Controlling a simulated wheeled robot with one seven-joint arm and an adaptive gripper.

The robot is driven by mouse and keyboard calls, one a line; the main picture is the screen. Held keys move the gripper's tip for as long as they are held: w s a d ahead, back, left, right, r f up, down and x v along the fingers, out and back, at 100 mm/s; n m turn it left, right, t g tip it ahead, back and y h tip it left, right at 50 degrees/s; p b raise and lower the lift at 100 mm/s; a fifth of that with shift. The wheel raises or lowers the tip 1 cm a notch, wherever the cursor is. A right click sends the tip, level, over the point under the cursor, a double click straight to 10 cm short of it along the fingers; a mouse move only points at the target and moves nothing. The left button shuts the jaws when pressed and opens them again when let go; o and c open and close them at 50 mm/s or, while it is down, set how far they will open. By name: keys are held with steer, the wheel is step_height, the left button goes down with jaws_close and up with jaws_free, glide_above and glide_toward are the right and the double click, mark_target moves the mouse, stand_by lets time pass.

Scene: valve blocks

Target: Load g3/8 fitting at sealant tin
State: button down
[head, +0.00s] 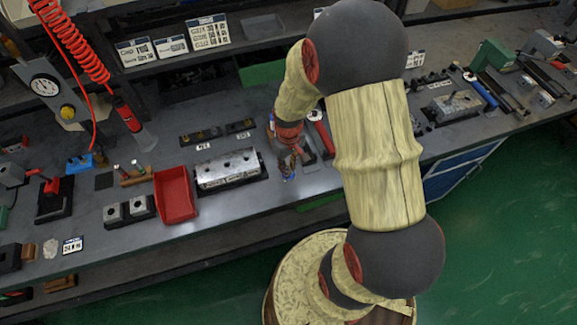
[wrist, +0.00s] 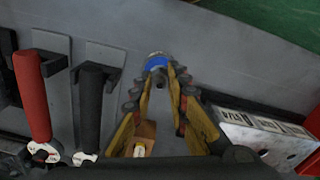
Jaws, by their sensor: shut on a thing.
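My gripper (wrist: 160,73) points away from the wrist camera, its yellow fingers closing around a small round piece with a blue band and a pale top (wrist: 156,61). This piece sits at the fingertips; I cannot read any size on it, and I cannot tell whether it touches the bench. In the head view my gripper (head: 288,161) is low over the bench, just right of the silver valve block (head: 228,168), and small there. The silver block also shows at the right of the wrist view (wrist: 265,138). I cannot make out a sealant tin for certain.
A red-handled tool (wrist: 31,95) and a black-handled tool (wrist: 90,108) lie left of the gripper in the wrist view. A red tray (head: 175,195) stands left of the silver block. Bare grey bench (wrist: 220,70) lies around the fingertips, with its edge nearby.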

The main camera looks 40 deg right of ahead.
steer(key=shift+r+p, duration=2.65)
steer(key=shift+r, duration=0.85)
